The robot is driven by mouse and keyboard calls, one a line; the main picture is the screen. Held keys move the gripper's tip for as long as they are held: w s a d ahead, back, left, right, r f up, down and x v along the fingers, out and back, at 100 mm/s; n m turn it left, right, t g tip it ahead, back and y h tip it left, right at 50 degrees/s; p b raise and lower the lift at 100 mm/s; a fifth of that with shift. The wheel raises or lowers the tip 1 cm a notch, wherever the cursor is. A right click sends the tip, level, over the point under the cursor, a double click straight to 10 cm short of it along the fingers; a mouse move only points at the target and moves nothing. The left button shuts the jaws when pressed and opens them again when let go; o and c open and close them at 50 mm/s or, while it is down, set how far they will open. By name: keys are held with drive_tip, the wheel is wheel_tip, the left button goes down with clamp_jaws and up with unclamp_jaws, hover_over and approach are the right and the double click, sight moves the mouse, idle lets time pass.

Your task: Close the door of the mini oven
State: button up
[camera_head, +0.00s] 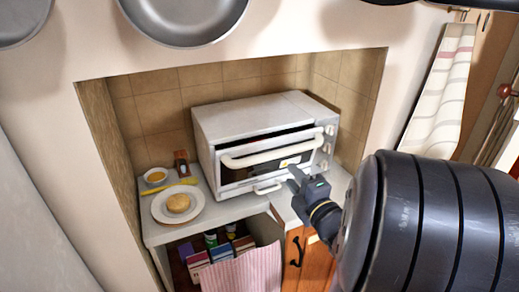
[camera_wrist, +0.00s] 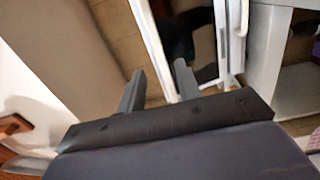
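The white mini oven (camera_head: 250,115) stands in a tiled alcove on a counter. Its door (camera_head: 270,168) is a little open, tilted outward at the top, with a dark gap above the white handle (camera_head: 272,151). My gripper (camera_head: 296,178) is in front of the door's lower right part. In the wrist view my gripper (camera_wrist: 158,80) has its two fingers apart with nothing between them. White oven parts and dark glass (camera_wrist: 200,35) show beyond the fingers. Whether a finger touches the door cannot be told.
A plate (camera_head: 160,210) with a round bun, a small bowl (camera_head: 155,176) and a yellow utensil (camera_head: 178,186) are left of the oven. A pink striped cloth (camera_head: 245,272) hangs below. Pans (camera_head: 185,25) hang above. The alcove wall bounds the right side.

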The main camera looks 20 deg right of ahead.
sight(276, 156)
drive_tip(key=w+p, duration=0.1)
drive_tip(key=w, duration=0.6)
drive_tip(key=w+p, duration=0.1)
drive_tip(key=w, duration=0.3)
drive_tip(key=shift+a+r+p, duration=0.25)
drive_tip(key=shift+r+p, duration=0.05)
drive_tip(key=shift+c, duration=0.4)
drive_tip(key=shift+s, duration=0.1)
clamp_jaws()
